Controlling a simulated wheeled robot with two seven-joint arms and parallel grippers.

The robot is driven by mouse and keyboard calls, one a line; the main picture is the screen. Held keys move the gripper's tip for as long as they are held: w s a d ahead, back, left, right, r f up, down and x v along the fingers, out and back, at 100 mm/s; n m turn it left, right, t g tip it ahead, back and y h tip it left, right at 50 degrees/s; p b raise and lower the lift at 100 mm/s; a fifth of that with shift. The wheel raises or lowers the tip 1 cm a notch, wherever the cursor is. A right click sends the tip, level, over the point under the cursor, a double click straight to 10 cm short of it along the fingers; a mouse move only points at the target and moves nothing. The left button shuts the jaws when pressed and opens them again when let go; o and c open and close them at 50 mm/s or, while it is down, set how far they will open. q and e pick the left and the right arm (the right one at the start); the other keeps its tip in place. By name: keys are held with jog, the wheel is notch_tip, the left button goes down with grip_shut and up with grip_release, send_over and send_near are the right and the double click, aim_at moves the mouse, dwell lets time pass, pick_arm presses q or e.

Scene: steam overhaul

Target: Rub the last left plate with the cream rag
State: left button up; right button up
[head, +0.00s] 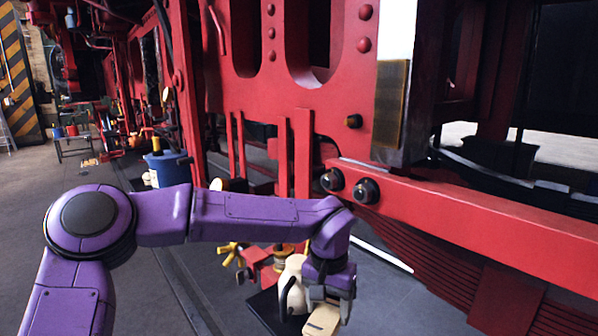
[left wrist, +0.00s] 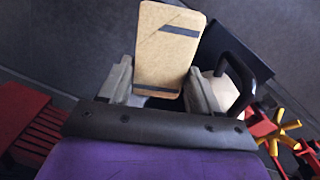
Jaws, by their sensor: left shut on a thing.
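My left gripper (head: 328,296) is low in front of the red frame. It is shut on the cream rag (head: 322,320), a flat tan pad; the rag (left wrist: 165,48) also shows in the left wrist view between the fingers (left wrist: 158,85), with dark bands across it. A dull brownish-yellow plate (head: 391,104) stands upright on the red frame, above and to the right of the gripper and apart from it. I cannot tell for sure that it is the last left plate. My right gripper is not in view.
A cream can with a black handle (head: 291,272) stands right beside the gripper. Yellow-handled red gear (head: 262,268) is near it. A red beam (head: 480,222) with round dark knobs (head: 366,191) lies between gripper and plate. A blue bucket (head: 166,168) stands farther left.

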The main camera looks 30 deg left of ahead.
pick_arm(q)
notch_tip(320, 180, up, 32)
jog(key=w+n+t+h+b, duration=0.2)
jog(key=n+t+h+b, duration=0.4)
jog(key=t, duration=1.1)
jog(key=shift+a+f+x, duration=0.1)
jog(key=shift+a+x, duration=0.05)
jog(key=shift+x, duration=0.8)
jog(key=shift+a+f+x, duration=0.1)
jog(key=shift+f+x, duration=0.05)
jog(key=shift+x, duration=0.8)
jog(key=shift+a+f+x, duration=0.1)
jog(key=shift+a+x, duration=0.05)
jog(key=shift+x, duration=0.8)
jog(key=shift+w, duration=0.2)
jog(key=shift+p+x, duration=0.35)
jog(key=shift+x, duration=0.55)
jog(key=shift+r, duration=0.1)
